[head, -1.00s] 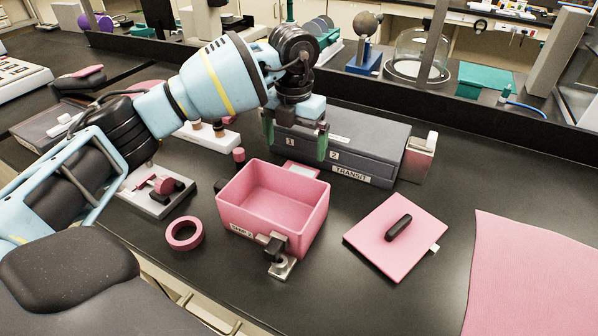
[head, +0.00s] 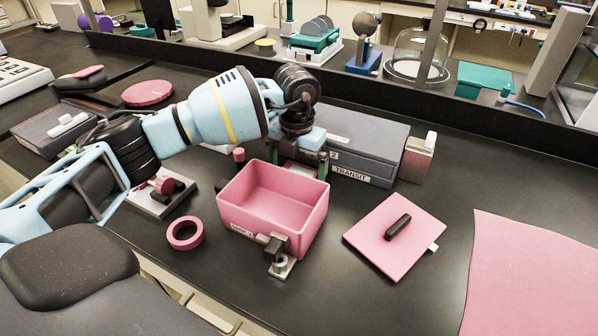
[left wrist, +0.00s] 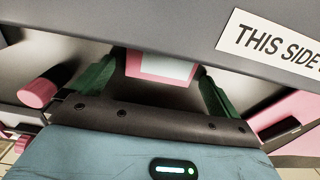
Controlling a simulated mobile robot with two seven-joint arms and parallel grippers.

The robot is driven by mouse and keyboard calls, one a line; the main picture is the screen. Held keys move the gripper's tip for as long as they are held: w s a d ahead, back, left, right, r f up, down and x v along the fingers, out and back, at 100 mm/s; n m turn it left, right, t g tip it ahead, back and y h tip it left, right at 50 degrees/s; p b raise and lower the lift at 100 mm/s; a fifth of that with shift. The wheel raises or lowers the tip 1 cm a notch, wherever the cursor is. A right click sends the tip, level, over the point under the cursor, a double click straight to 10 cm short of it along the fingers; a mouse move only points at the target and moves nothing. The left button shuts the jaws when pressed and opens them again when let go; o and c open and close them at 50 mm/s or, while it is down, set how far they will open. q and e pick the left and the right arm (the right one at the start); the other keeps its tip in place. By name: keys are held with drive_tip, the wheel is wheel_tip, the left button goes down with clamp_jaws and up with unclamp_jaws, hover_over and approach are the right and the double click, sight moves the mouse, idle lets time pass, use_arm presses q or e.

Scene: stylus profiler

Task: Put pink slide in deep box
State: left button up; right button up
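The pink slide (left wrist: 162,66), with a pale label area, lies on the bench between the pink deep box (head: 237,209) and the grey TRANSIT case. In the head view it is mostly hidden by my gripper and the box wall. My left gripper (head: 303,166) is lowered over it. In the left wrist view its green fingers stand on either side of the slide, open, with a gap on each side. The deep box is open-topped and looks empty, with a metal clamp (head: 279,259) at its front. My right gripper is not in view.
The grey TRANSIT case (head: 365,150) stands close behind the gripper. A pink cylinder (head: 239,155) stands left of it. A pink lid with a black handle (head: 397,227) lies right of the box, a pink ring (head: 185,234) left. A pink mat (head: 530,275) lies far right.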

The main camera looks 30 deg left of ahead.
use_arm(q)
drive_tip(key=c, duration=1)
drive_tip(key=shift+r, duration=0.1)
wheel_tip(320, 180, up, 10)
drive_tip(key=shift+f, duration=0.1)
